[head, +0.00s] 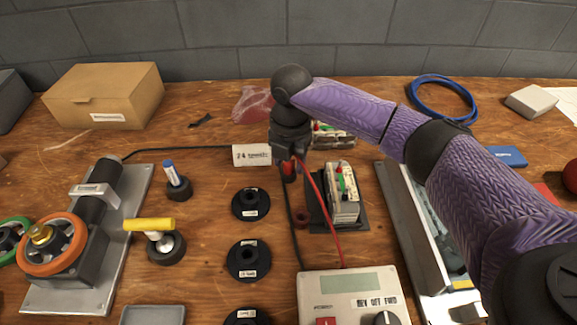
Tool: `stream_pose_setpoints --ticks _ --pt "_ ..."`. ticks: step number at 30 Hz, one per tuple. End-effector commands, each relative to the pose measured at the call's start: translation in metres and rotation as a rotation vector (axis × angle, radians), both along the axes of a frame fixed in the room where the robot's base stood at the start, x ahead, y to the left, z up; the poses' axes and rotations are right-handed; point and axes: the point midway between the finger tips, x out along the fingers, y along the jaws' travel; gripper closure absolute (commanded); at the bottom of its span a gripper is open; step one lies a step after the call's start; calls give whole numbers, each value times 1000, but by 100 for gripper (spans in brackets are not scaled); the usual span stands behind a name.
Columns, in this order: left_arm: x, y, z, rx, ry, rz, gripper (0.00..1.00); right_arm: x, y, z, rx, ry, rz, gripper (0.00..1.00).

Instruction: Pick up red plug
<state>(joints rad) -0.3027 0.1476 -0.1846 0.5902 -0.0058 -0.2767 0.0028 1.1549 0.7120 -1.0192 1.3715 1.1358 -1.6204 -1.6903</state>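The red plug (289,172) shows just below the fingertips of my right gripper (288,158). The gripper points down over the middle of the table and appears shut on the plug, with the fingers partly hidden by the wrist. A red lead (326,214) runs from the gripper down to the beige charger box (350,294) at the front. A dark lead (293,222) also rises from the box towards the gripper; its far end is hidden. My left gripper is out of view.
A battery pack (343,193) stands on a dark base right of the gripper. Several black discs (250,204) lie to the left. A motor with an orange wheel (60,248) is at far left. A long metal tray (420,235) lies under my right arm. A cardboard box (104,93) stands behind.

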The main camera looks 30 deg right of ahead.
Motion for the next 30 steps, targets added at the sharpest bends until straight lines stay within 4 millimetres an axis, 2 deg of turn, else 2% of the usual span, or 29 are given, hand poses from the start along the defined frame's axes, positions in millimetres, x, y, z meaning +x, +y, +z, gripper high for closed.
stream_pose_setpoints --ticks 1,6,7,17,20,24,27,30 --pt "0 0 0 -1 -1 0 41 0 0 0 0 0 0 60" --pt "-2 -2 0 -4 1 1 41 0 0 0 0 0 0 96" --pt "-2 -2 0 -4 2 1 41 0 0 0 0 0 0 100" --pt "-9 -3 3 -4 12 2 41 0 0 4 1 -1 0 100" --pt "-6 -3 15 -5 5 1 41 0 0 26 1 -4 0 100" --pt "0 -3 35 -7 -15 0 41 0 1 67 1 -5 1 100" --pt "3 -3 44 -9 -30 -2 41 0 0 88 1 -4 1 100" --pt "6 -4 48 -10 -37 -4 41 0 0 99 1 -2 1 100"
